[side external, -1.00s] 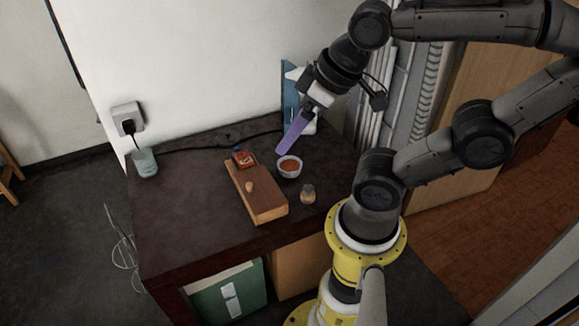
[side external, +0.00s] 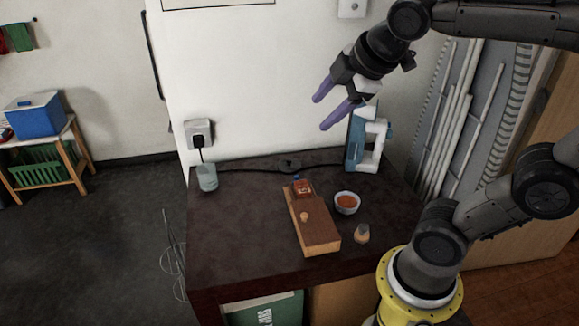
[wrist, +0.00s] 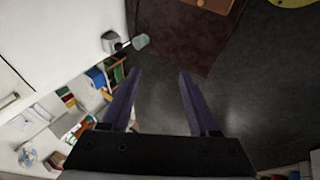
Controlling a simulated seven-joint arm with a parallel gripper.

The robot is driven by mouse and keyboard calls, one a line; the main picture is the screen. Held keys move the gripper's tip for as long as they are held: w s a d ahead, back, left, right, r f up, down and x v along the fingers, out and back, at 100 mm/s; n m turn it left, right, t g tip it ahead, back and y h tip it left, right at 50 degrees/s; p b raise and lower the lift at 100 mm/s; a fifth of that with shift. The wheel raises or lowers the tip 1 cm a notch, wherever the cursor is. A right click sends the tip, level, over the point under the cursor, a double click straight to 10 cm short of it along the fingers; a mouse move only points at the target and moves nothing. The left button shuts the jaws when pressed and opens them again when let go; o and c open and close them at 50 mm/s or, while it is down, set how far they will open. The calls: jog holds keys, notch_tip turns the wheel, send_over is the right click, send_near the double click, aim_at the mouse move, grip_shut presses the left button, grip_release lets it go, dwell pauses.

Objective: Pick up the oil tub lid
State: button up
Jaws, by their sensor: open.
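My gripper (side external: 323,112) is open and empty, high above the back of the dark table (side external: 235,235). In the wrist view my two purple fingers (wrist: 160,74) are apart with nothing between them. I cannot surely pick out the oil tub lid. A small tan piece (side external: 305,216) lies on the wooden board (side external: 318,233), too small to identify. A small red-brown tub or box (side external: 302,188) with a blue spot behind it sits at the board's far end. A small jar with a tan top (side external: 362,233) stands right of the board.
A white bowl with orange contents (side external: 347,203) stands right of the board. A blue and white upright object (side external: 362,145) stands at the back right. A glass cup (side external: 207,177) is at the back left. The table's left part is clear.

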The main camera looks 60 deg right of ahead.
jog(key=w+d+n+g+h, duration=0.1)
jog(key=w+d+n, duration=0.2)
jog(key=w, duration=0.4)
jog(key=w+d+n+h, duration=0.1)
jog(key=w+d+n, duration=0.25)
jog(key=w, duration=0.35)
jog(key=n+g, duration=0.3)
jog(key=g, duration=0.2)
send_over(289, 160)
jog(key=s+a, duration=0.1)
jog(key=a, duration=0.2)
jog(key=shift+h, duration=0.3)
jog(key=f, duration=3.5)
jog(key=shift+d+f, duration=0.1)
jog(key=shift+d, duration=0.1)
jog(key=shift+w+x, duration=0.1)
jog(key=shift+x, duration=1.4)
jog(key=shift+w+x, duration=0.15)
jog(key=shift+x, duration=1.3)
jog(key=shift+a, duration=0.1)
jog(key=shift+c, duration=0.2)
